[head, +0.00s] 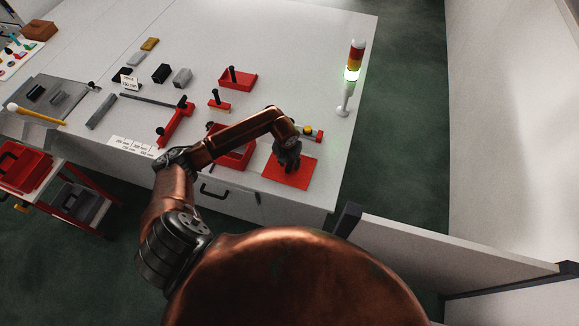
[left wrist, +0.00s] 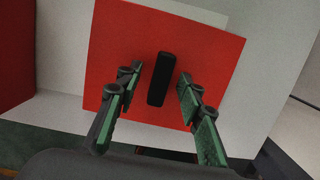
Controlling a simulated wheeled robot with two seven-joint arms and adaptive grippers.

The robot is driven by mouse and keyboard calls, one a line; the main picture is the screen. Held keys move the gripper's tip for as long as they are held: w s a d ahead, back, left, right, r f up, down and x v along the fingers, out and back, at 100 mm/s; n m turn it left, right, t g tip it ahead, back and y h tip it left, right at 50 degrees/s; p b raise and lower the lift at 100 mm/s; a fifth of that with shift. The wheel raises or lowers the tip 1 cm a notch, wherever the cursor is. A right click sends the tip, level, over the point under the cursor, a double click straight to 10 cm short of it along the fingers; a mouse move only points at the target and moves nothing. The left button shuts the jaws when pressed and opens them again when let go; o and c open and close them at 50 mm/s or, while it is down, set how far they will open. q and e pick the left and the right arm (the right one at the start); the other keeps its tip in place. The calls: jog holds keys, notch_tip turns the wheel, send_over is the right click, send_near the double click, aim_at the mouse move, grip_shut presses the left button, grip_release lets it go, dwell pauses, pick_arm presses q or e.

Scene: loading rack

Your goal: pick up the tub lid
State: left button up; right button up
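The tub lid (head: 290,176) is a flat red square lying near the front right corner of the white table. In the left wrist view the lid (left wrist: 215,55) has a black bar handle (left wrist: 159,80) at its middle. My left gripper (head: 287,160) is over the lid in the head view and hides its handle there. In the left wrist view the left gripper (left wrist: 160,76) is open, with one finger on each side of the handle and a gap to it on both sides. My right gripper is not in view.
A red tub (head: 240,160) stands left of the lid, partly hidden by my left arm. A small item with yellow and green parts (head: 309,131) lies behind the lid. A signal lamp (head: 352,75) stands at the table's right edge. Red tools and blocks lie farther left.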

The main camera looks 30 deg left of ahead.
pick_arm(q)
jog(key=shift+c, duration=0.5)
grip_shut()
jog(key=shift+r, duration=0.1)
